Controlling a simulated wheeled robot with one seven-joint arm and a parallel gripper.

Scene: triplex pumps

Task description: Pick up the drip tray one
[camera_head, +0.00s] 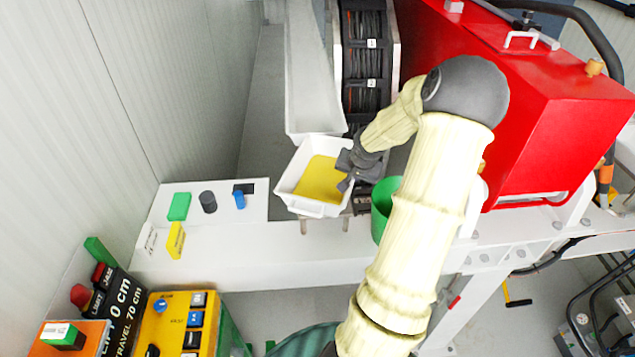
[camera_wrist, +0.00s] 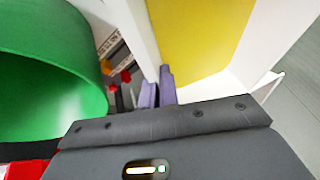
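The drip tray (camera_head: 314,208) is a white, open box with a yellow floor, near the middle of the head view. In the wrist view its white side wall (camera_wrist: 138,30) and yellow floor fill the upper part. My gripper (camera_head: 346,182) is at the tray's right wall, pointing down. In the wrist view the two purple-grey fingers (camera_wrist: 158,90) are close together, one on each side of that wall, and look shut on it. The lower fingertips are partly hidden by the gripper body.
A green bucket (camera_head: 383,205) stands close to the tray's right. A long white trough (camera_head: 313,90) is behind it, and a red machine (camera_head: 545,110) is at the right. Small blocks lie on a white plate (camera_head: 220,222) at the left. A yellow control box (camera_head: 185,325) is in front.

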